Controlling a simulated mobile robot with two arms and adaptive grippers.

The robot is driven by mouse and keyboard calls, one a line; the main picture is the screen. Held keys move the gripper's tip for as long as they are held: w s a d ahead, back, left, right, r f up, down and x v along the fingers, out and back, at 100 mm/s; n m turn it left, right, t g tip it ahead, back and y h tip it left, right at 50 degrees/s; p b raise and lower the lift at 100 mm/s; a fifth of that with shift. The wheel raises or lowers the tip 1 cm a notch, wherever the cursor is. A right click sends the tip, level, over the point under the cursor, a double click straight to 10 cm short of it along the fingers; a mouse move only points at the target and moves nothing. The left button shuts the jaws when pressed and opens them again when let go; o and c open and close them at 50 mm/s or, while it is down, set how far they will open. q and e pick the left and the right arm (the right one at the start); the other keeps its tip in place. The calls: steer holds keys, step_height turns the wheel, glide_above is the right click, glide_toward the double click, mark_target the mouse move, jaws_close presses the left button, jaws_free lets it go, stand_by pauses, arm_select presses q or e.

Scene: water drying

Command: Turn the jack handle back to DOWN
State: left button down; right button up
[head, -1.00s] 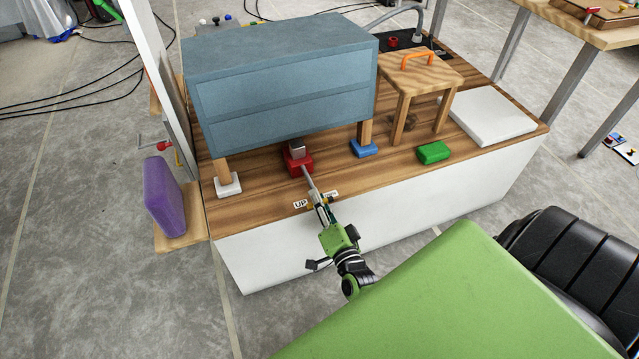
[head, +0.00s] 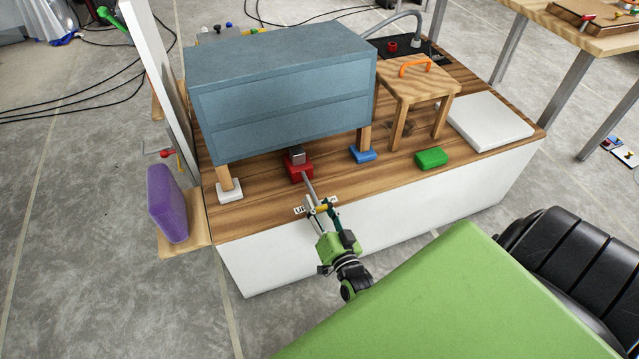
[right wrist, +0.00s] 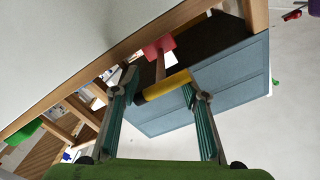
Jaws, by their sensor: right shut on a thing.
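The red jack (head: 299,173) stands on the wooden platform under the blue-grey cabinet (head: 285,100), its grey head just below the cabinet's underside. Its grey handle rod slants toward me and ends in a yellow grip (head: 321,209). My right gripper (head: 323,210) is shut on the jack handle at the platform's front edge. In the right wrist view the yellow grip (right wrist: 165,86) lies across between the two fingers, with the red jack (right wrist: 158,47) beyond. An "UP" label (head: 300,211) shows left of the grip; another label is mostly hidden behind the gripper. My left gripper is not in view.
A white pad (head: 230,192) and a blue pad (head: 363,154) sit at the cabinet's front legs. A green block (head: 431,158), a wooden stool (head: 418,88) and a white slab (head: 490,122) stand to the right. A purple block (head: 166,203) stands at left.

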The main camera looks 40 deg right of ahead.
steer(key=shift+f+n, duration=0.2)
steer(key=shift+n, duration=0.1)
steer(key=o, duration=0.9)
steer(key=shift+o, duration=0.7)
steer(key=shift+a+r, duration=0.1)
steer(key=v, duration=1.2)
